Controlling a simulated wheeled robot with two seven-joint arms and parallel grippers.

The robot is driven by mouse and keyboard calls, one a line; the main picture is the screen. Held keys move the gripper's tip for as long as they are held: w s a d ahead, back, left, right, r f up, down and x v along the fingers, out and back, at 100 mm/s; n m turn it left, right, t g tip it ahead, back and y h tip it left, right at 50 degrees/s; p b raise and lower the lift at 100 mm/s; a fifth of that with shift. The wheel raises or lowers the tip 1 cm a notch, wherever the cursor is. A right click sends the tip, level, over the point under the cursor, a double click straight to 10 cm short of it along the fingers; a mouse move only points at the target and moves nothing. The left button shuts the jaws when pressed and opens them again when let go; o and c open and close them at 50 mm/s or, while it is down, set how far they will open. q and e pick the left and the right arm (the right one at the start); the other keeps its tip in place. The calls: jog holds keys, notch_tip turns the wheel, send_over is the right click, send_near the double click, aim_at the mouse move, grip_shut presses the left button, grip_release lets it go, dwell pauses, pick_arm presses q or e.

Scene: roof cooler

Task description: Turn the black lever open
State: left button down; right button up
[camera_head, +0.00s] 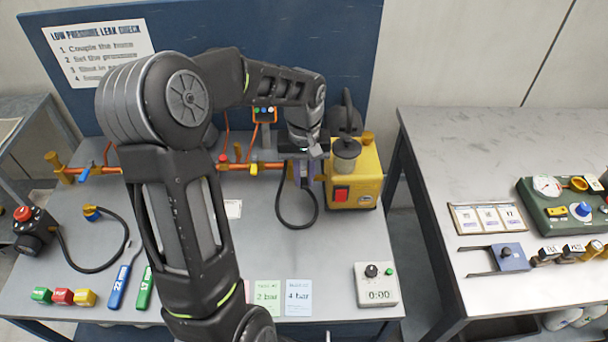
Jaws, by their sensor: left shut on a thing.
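An orange pipe (235,166) runs along the back of the bench, carrying small coloured levers: a blue one (83,174), a red one (222,158) and a yellow one (253,169). My left gripper (305,163) is at the right end of this pipe, just left of the yellow box (356,180). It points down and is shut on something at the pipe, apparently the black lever. The gripper hides the lever, so its angle cannot be told. My right gripper is not in view.
A black hose (281,212) loops below my left gripper. A timer box (376,284) and coloured cards (298,297) lie at the bench front. My left arm covers the bench's middle. A second table (450,150) stands at the right across a gap.

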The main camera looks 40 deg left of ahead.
pick_arm(q)
jog(key=shift+s+a+m, duration=0.1)
jog(key=shift+a+m, duration=0.05)
jog(key=shift+m, duration=0.25)
jog(key=a+m, duration=0.6)
jog(key=m, duration=1.1)
jog(key=shift+w+a+m, duration=0.2)
jog(key=shift+w+m, duration=0.1)
jog(key=shift+w, duration=0.15)
dwell(0.4)
jog(key=c, duration=1.4)
grip_release()
jog(key=shift+o, duration=0.2)
jog(key=shift+r, duration=0.1)
